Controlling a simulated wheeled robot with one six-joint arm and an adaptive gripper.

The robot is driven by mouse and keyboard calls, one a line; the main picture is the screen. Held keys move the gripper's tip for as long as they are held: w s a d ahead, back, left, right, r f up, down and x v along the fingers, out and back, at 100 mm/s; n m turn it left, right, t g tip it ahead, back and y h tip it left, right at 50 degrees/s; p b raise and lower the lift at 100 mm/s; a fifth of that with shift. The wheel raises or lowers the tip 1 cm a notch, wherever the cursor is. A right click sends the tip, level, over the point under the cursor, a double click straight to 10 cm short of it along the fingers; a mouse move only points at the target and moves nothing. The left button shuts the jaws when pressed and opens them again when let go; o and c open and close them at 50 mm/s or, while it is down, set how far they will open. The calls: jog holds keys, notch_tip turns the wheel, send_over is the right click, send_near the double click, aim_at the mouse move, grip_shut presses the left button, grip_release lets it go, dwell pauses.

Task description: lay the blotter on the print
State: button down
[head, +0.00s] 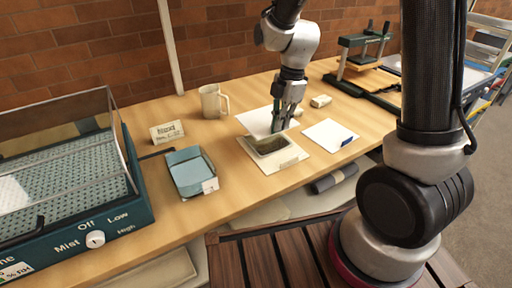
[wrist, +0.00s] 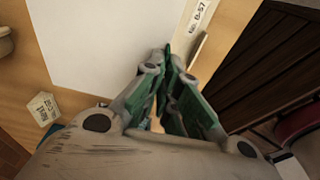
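The blotter (head: 256,121) is a plain white sheet. My gripper (head: 281,129) is shut on its edge, with the green fingertips close together in the wrist view (wrist: 166,55). There the blotter (wrist: 105,40) fills the upper middle and hides most of what lies under it. The print (head: 270,143) is a dark picture in a pale mount on the table, just below and in front of my gripper in the head view. A labelled strip along its front edge shows in the wrist view (wrist: 200,18). Whether the blotter touches the print I cannot tell.
A white sheet with a blue tag (head: 328,134) lies right of the print. A blue tray (head: 191,172), a sign card (head: 167,132) and a mug (head: 212,101) stand left. A lidded humidifying unit (head: 70,190) is far left, a press (head: 365,65) at back right.

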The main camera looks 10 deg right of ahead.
notch_tip(320, 180, down, 9)
jog(key=shift+r, duration=0.15)
dwell(0.4)
jog(key=c, duration=1.6)
grip_release()
jog(key=shift+c, duration=0.2)
